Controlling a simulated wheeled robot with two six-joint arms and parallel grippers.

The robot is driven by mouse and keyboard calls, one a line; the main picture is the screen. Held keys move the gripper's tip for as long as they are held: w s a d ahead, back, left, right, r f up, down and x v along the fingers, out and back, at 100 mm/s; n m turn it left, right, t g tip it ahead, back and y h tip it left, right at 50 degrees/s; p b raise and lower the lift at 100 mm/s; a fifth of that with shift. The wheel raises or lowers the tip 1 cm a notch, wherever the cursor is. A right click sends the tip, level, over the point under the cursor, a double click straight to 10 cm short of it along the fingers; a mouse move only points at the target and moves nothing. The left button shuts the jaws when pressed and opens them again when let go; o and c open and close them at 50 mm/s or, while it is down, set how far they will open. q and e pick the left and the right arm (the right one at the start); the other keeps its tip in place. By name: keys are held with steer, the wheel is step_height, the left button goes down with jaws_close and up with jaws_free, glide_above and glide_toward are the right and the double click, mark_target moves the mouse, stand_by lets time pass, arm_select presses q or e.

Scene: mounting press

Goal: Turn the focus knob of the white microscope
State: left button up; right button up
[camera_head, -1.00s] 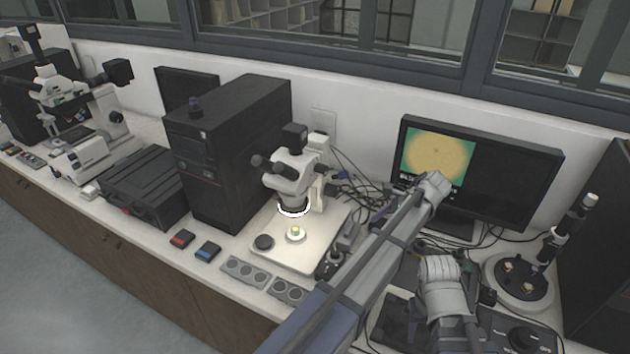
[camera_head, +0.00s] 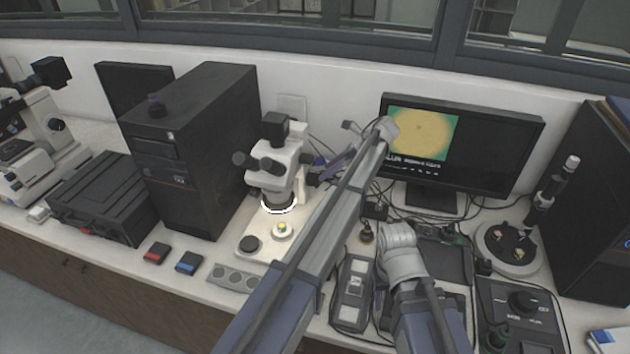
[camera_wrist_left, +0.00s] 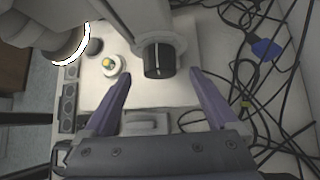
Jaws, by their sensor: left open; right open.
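The white microscope (camera_head: 277,165) stands on its pale base beside the black tower, with a lit ring under its head. Its focus knob (camera_wrist_left: 158,60), a black cylinder with a white line, shows in the left wrist view. My left gripper (camera_wrist_left: 160,80) is open, with a purple finger on each side of the knob's line; its tips are just short of the knob, with nothing held. In the head view this gripper (camera_head: 335,166) is right of the microscope, and I cannot make out the knob there. My right arm's gripper end (camera_head: 400,250) is over the bench; its fingers are not clear.
A monitor (camera_head: 460,150) with a yellow disc on screen stands at the back right. Loose cables (camera_wrist_left: 255,100) lie right of the left gripper. A black computer tower (camera_head: 195,150) stands left of the microscope. Red and blue boxes (camera_head: 172,258) lie in front.

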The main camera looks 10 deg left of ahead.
mark_target(316, 179)
arm_select(q)
steer(key=b+x, duration=0.3)
steer(key=x, duration=0.2)
steer(key=shift+f, duration=0.25)
arm_select(e)
step_height(316, 179, down, 4)
arm_select(q)
steer(key=shift+a+f+b, duration=0.15)
steer(key=shift+a+b, duration=0.15)
steer(key=shift+a, duration=0.05)
arm_select(e)
steer(key=shift+f, duration=0.15)
arm_select(q)
steer(key=c, duration=1.4)
steer(key=shift+o, duration=0.2)
steer(key=shift+s, duration=0.1)
